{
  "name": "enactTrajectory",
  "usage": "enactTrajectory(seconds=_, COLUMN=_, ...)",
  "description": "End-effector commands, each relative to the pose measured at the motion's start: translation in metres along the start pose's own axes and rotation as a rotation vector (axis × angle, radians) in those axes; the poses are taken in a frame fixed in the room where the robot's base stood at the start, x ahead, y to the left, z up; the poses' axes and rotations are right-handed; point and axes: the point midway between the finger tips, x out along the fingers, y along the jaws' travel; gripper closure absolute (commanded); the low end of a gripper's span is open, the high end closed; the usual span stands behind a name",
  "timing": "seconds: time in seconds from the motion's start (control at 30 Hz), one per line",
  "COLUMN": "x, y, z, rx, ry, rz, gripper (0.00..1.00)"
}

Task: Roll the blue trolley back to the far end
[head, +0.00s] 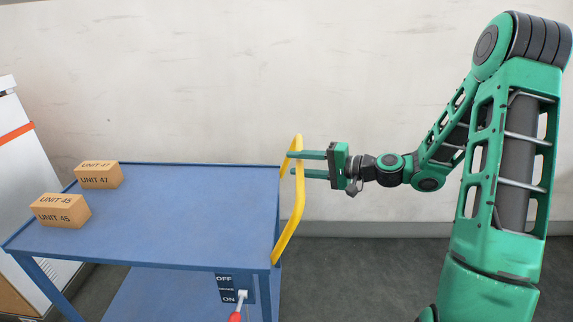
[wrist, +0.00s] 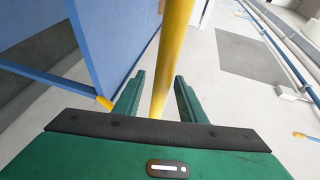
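The blue trolley (head: 190,215) stands at the left in the head view, with a yellow handle (head: 290,230) upright at its right end. My gripper (head: 289,163) reaches in from the right at the handle's upper part. In the wrist view the yellow handle (wrist: 173,50) passes between my two green fingers, with a gap visible at least on the left side. The fingers are apart and not closed on it. The trolley's blue side (wrist: 115,40) shows at the left in the wrist view. A switch panel (head: 224,282) marked OFF and ON, with a red-tipped lever (head: 236,315), sits below the tabletop, its lever low beside ON.
Two cardboard boxes, UNIT 47 (head: 98,175) and UNIT 45 (head: 61,211), stand on the trolley's left part. A white cabinet (head: 12,150) with an orange stripe is at the far left. A pale wall (head: 220,80) runs behind. Grey floor (head: 360,280) right of the trolley looks clear.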

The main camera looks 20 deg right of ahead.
Motion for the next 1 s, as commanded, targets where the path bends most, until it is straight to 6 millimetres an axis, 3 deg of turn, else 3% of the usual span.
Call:
enactTrajectory(seconds=0.1, x=0.017, y=0.0, z=0.001, rx=-0.001, ry=-0.003, rz=-0.001, gripper=0.63)
enactTrajectory(seconds=0.3, x=0.033, y=0.0, z=0.0, rx=0.0, ry=0.0, rz=0.001, gripper=0.63)
enactTrajectory(seconds=0.63, x=0.036, y=0.0, z=0.0, rx=0.0, ry=0.001, rz=0.001, gripper=0.63)
enactTrajectory(seconds=0.8, x=0.036, y=0.0, z=0.0, rx=0.0, ry=0.001, rz=0.001, gripper=1.0)
enactTrajectory(seconds=1.0, x=0.036, y=0.001, z=0.0, rx=0.0, ry=0.0, rz=0.002, gripper=1.0)
